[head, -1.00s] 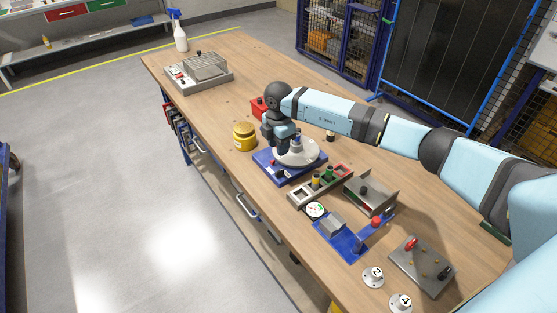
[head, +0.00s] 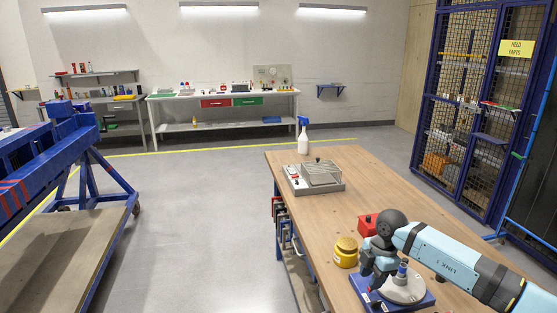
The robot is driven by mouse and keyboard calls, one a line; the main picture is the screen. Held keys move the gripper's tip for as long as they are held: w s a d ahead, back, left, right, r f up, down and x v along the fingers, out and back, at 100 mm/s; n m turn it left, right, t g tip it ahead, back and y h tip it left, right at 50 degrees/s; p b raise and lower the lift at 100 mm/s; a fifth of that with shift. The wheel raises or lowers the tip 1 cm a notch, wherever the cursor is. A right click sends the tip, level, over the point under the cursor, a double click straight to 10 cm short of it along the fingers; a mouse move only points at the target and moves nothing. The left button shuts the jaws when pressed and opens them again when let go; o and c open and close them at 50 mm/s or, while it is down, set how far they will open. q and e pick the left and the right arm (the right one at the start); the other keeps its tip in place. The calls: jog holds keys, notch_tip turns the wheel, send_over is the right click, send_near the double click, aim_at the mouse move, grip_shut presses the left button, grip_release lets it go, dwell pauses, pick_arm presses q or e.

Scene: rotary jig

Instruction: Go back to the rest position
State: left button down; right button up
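The rotary jig, a grey disc (head: 410,289) on a blue base (head: 424,303), sits on the wooden bench at the lower right of the head view. A small blue-topped upright part (head: 403,269) shows at the disc. My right gripper (head: 372,280) points down at the left side of the jig, close to the disc. Its fingers are dark and small, and I cannot tell whether they are open or whether they touch the jig. My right arm comes in from the lower right. My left gripper is not in view.
On the bench (head: 330,210) are a yellow-lidded jar (head: 346,252), a red box (head: 367,226), a grey fixture with a clear cover (head: 318,177) and a spray bottle (head: 303,137). A blue frame (head: 85,160) stands left. The floor (head: 210,220) between is clear.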

jog(key=s+a+t+y+p, duration=0.1)
jog(key=s+a+t+y, duration=0.1)
jog(key=s+a+y, duration=0.75)
jog(key=s+a+t+y+p, duration=0.15)
jog(key=s+a+y, duration=0.4)
jog(key=a, duration=0.75)
jog(key=s+d+f+m+t+h, duration=0.4)
jog(key=s+d+f+m+h, duration=0.2)
jog(key=s+d+f+m, duration=0.1)
jog(key=s+d+f+m+t+h, duration=0.3)
jog(key=s+d+f+m+h, duration=0.3)
jog(key=s+m, duration=0.4)
jog(key=shift+s+d+f+m+t+h+p, duration=0.35)
jog(key=shift+s+d+f+h+p, duration=0.1)
jog(key=shift+s+f+h, duration=0.3)
jog(key=shift+w, duration=0.1)
